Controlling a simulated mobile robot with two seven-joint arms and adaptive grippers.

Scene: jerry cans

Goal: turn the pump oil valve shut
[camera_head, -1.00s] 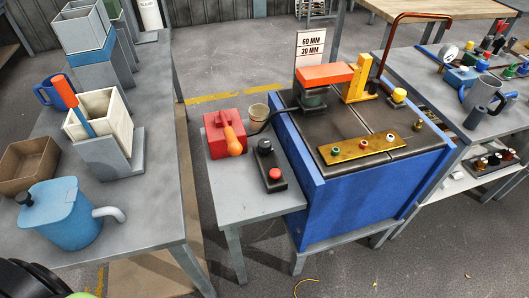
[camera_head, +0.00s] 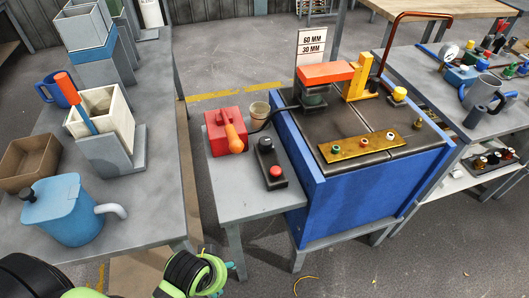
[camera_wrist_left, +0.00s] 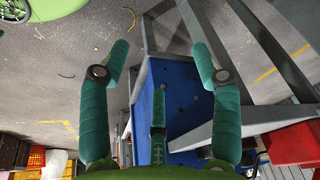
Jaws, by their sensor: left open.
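No part is labelled as the pump oil valve, so I cannot tell for certain which one it is. A red block (camera_head: 214,137) with an orange handle (camera_head: 234,138) sits on the small grey side table, next to the blue bench. My left gripper (camera_head: 224,279) is at the bottom of the head view, in front of and below that table, apart from the block. In the left wrist view its teal fingers (camera_wrist_left: 160,62) are spread with nothing between them. The blue bench side (camera_wrist_left: 182,108) lies beyond them.
A blue can (camera_head: 70,220) stands on the left table. Floor between tables is mostly clear.

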